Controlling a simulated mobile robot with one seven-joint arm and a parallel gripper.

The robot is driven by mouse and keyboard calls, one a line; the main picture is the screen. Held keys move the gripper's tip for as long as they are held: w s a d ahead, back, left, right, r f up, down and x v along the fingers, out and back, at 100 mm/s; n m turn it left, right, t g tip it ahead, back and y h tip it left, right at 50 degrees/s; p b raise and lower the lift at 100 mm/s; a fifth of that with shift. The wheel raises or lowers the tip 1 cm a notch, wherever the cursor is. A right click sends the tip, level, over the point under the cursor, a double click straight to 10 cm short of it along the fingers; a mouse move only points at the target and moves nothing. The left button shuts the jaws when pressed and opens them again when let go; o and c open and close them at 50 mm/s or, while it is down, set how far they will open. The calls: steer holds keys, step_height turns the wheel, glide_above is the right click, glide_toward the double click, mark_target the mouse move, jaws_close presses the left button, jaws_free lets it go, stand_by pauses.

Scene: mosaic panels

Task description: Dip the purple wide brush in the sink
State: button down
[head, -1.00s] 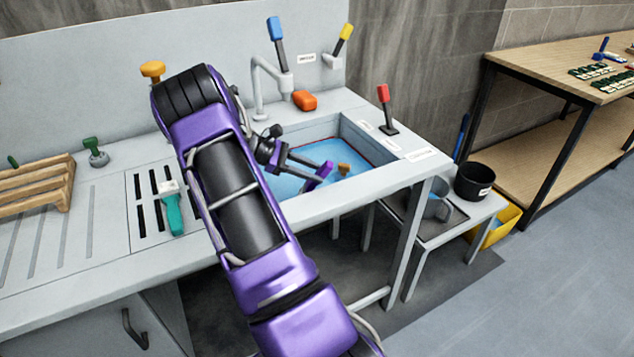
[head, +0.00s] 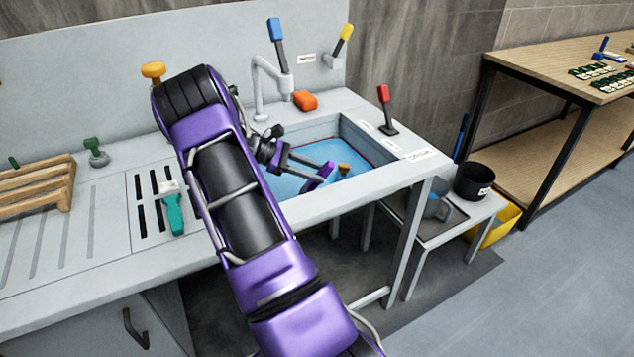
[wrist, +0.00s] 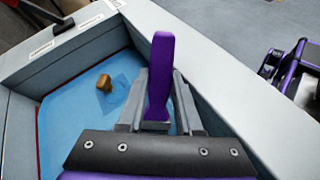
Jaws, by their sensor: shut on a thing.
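The sink (head: 378,190) is a grey basin with blue water in it, set in the counter's right part; its wall also shows in the wrist view (wrist: 20,120). My gripper (wrist: 158,105) is shut on the purple brush (wrist: 161,72), and only the purple handle shows clearly. In the head view my gripper (head: 308,170) and the purple brush (head: 319,176) are within the sink opening, near its front wall. The brush's bristles are hidden, so I cannot tell whether they touch the water.
A small brown object (wrist: 104,81) lies in the sink. An orange sponge-like block (head: 305,100) and tap (head: 262,85) stand behind it. A red-handled lever (head: 385,105) is at its right. A teal brush (head: 173,210) lies on the slotted drain at left.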

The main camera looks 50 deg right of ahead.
steer(key=shift+a, duration=0.2)
steer(key=shift+r+p, duration=2.1)
steer(key=shift+r, duration=0.85)
step_height(320, 180, up, 10)
steer(key=shift+r, duration=0.2)
